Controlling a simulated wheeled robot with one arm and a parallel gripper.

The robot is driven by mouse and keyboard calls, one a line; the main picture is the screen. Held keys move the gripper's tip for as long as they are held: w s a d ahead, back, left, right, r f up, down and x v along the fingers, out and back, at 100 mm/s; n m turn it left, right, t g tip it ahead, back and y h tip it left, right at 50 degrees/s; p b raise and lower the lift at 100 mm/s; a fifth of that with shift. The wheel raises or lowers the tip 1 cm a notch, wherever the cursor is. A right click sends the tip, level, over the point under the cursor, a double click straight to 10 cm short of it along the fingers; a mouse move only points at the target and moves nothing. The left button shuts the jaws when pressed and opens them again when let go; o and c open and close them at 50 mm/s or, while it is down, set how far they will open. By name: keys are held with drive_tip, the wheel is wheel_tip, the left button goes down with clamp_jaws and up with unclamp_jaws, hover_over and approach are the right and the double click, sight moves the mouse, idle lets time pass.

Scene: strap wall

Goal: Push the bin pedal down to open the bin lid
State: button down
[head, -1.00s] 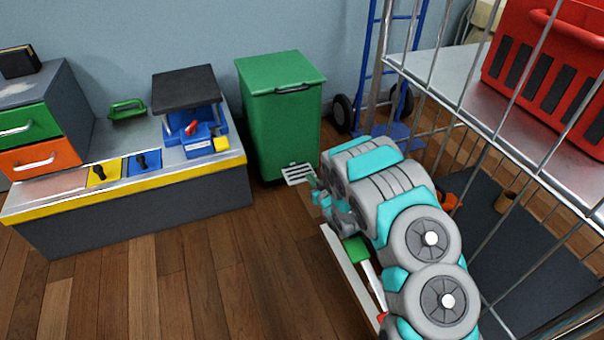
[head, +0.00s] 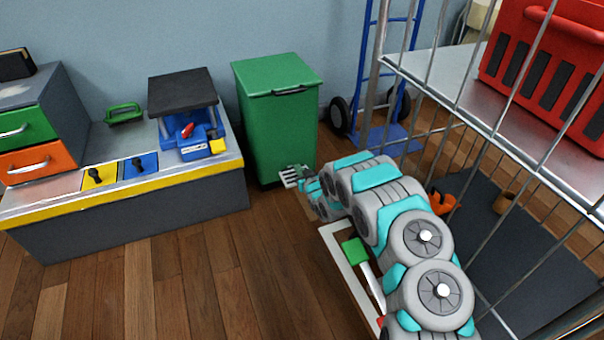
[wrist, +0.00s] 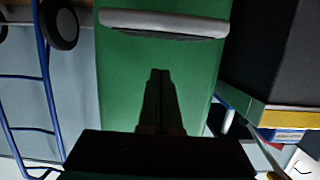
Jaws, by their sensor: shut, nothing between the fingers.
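The green bin (head: 275,130) stands against the wall in the head view, and its lid (head: 277,73) is closed. The slotted metal pedal (head: 289,177) sticks out low at the bin's front right. My gripper (head: 307,181) is shut and empty, low beside the pedal and partly overlapping its right end; I cannot tell whether they touch. In the wrist view the shut dark fingers (wrist: 160,80) show against the bin's green front (wrist: 120,85). A pale grey bar (wrist: 165,23) lies beyond the fingertips; I cannot tell for sure whether it is the pedal.
A workbench (head: 130,185) with drawers and a blue tool stands left of the bin. A blue hand truck (head: 385,140) stands to its right. A wire cage (head: 480,120) with a red crate (head: 545,60) fills the right side. The wooden floor (head: 190,285) in front is clear.

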drive_tip(key=shift+s+f, duration=0.1)
drive_tip(key=shift+f, duration=1.65)
